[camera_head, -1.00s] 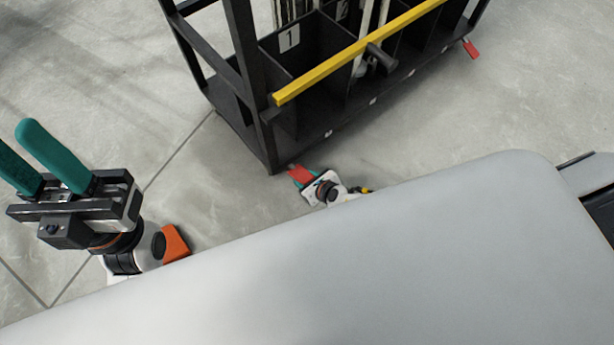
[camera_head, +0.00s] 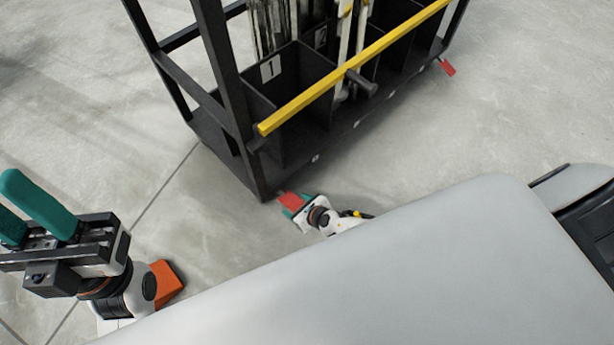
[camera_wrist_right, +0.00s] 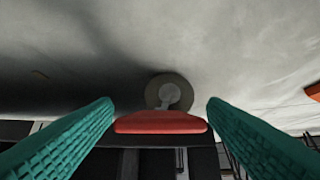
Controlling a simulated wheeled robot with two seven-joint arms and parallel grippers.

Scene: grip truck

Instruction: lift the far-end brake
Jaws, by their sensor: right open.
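The truck is a black frame cart (camera_head: 222,90) with a yellow bar, at the top middle of the head view. A red brake pedal (camera_head: 291,200) juts from its bottom corner nearest me. A second red pedal (camera_head: 447,67) shows at its far right corner. My right gripper (camera_head: 292,204) is at the near pedal. In the right wrist view its two teal fingers stand apart on either side of the red pedal (camera_wrist_right: 160,122), with visible gaps to it. My left gripper (camera_head: 22,205) is at the left edge, away from the truck, its teal fingers apart and empty.
A round caster wheel (camera_wrist_right: 169,92) shows beyond the pedal in the right wrist view. The truck's compartments hold upright light pieces. My own pale body covers the lower right. Grey floor (camera_head: 510,80) is clear right of the truck.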

